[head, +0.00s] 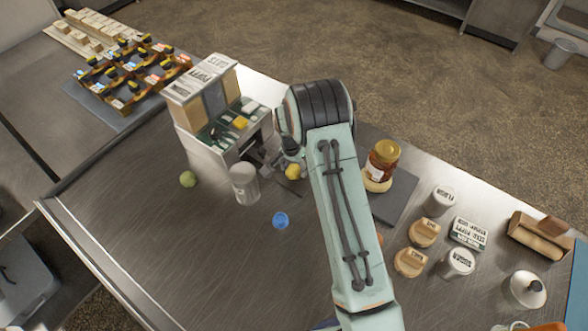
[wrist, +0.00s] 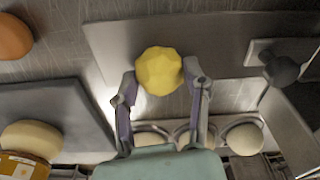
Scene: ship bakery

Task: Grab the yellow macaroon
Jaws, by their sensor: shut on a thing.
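The yellow macaroon (head: 292,172) is a small faceted yellow ball in the head view, beside the front of the shelf unit. In the wrist view the yellow macaroon (wrist: 159,70) sits between the two fingertips of my gripper (wrist: 160,80), with a finger against each side. My gripper (head: 278,168) is shut on it. In the head view my arm covers much of the gripper. I cannot tell whether the macaroon still touches the counter.
A grey canister (head: 244,184) stands close left of my gripper. A green ball (head: 188,179) and a blue ball (head: 281,220) lie on the counter. The shelf unit (head: 205,105) stands behind, and a honey-coloured jar (head: 381,165) to the right. The front-left counter is clear.

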